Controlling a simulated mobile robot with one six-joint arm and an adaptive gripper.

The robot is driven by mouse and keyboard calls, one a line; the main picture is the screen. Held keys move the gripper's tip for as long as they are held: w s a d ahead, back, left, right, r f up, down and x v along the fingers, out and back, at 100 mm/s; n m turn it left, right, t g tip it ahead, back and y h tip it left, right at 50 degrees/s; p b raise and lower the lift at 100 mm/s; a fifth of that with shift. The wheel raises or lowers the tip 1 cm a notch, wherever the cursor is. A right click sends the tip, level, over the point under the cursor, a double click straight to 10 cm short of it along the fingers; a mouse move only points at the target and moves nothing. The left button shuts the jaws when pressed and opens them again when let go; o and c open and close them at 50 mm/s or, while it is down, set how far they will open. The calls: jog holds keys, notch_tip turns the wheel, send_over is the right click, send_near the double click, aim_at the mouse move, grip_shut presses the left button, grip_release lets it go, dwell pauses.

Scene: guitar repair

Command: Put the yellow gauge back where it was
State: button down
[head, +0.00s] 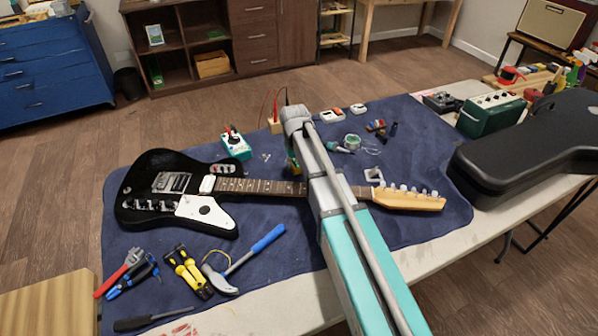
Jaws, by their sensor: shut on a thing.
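My arm reaches over the bench and bends down at its far end, above the guitar neck. My gripper (293,162) is mostly hidden behind the arm. A small yellow and dark piece, apparently the yellow gauge (292,168), shows just left of the arm at the gripper, near the neck. The gripper is shut on it. Most of the gauge is hidden, and I cannot tell whether it touches the guitar. The black electric guitar (160,190) lies flat on the blue mat (290,246), its headstock (408,200) to the right.
A tan block (275,126) with red and black leads and a teal box (235,145) stand behind the guitar. A solder spool (352,142) lies right of the arm. Pliers, screwdrivers and a hammer (245,262) lie in front. A black case (525,150) and green amplifier (488,114) stand right.

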aim_at(295, 164)
jog(key=shift+f+b, duration=0.35)
jog(key=shift+f, duration=0.35)
jog(key=shift+f, duration=0.1)
jog(key=shift+c, duration=1.7)
grip_release()
notch_tip(295, 164, up, 12)
jog(key=p, duration=1.2)
jog(key=shift+r, duration=0.2)
jog(key=shift+s+d, duration=0.1)
jog(key=s+d+m, duration=0.4)
jog(key=s+d, duration=1.2)
jog(key=s, duration=0.4)
jog(key=shift+s+d+m, duration=0.15)
jog(key=shift+s+m, duration=0.15)
jog(key=shift+s, duration=0.1)
